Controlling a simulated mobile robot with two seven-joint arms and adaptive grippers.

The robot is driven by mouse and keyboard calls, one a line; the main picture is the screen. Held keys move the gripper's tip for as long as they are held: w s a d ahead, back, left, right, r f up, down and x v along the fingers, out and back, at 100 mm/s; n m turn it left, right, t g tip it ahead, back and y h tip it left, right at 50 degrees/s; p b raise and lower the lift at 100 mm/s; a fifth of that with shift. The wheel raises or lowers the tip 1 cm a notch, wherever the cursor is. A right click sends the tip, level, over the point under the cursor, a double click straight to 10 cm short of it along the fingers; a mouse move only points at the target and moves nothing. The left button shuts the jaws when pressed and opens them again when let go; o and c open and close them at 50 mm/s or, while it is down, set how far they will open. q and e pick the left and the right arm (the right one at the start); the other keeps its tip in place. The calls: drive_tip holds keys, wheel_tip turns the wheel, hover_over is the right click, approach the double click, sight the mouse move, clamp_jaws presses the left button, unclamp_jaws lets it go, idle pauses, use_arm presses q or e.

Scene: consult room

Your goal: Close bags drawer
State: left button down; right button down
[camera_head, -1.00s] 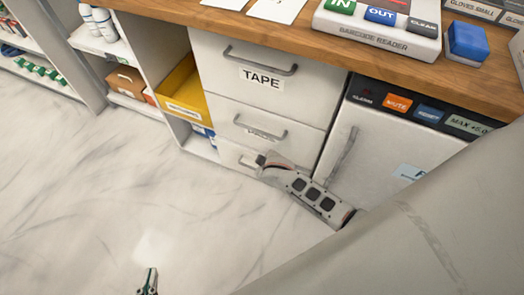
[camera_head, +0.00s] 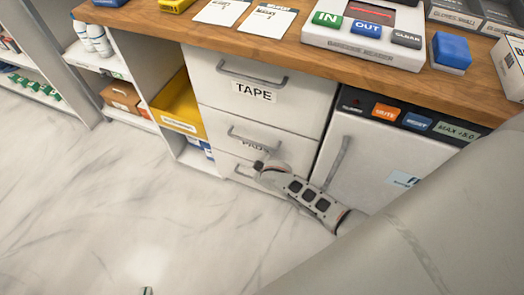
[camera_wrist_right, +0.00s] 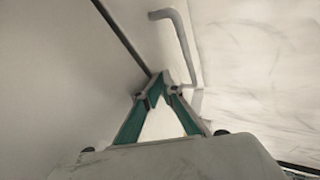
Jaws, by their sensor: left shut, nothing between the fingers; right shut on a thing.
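The drawer unit has a top drawer (camera_head: 215,88) labelled TAPE and a middle drawer (camera_head: 215,125) labelled PADS. The bottom drawer (camera_head: 224,163) is partly covered by my right wrist, and no label on it can be read. It looks about flush with the drawers above, but a small gap cannot be ruled out. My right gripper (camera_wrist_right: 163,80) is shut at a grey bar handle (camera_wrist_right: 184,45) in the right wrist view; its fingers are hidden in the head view.
A white cabinet door (camera_head: 375,165) with a vertical handle is right of the drawers. A yellow bin (camera_head: 180,108) sits in the open shelf to the left. The wooden counter (camera_head: 205,35) overhangs above. The marble floor (camera_head: 130,210) in front is clear.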

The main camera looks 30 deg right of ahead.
drive_tip(key=v, duration=0.8)
drive_tip(key=shift+a, duration=0.15)
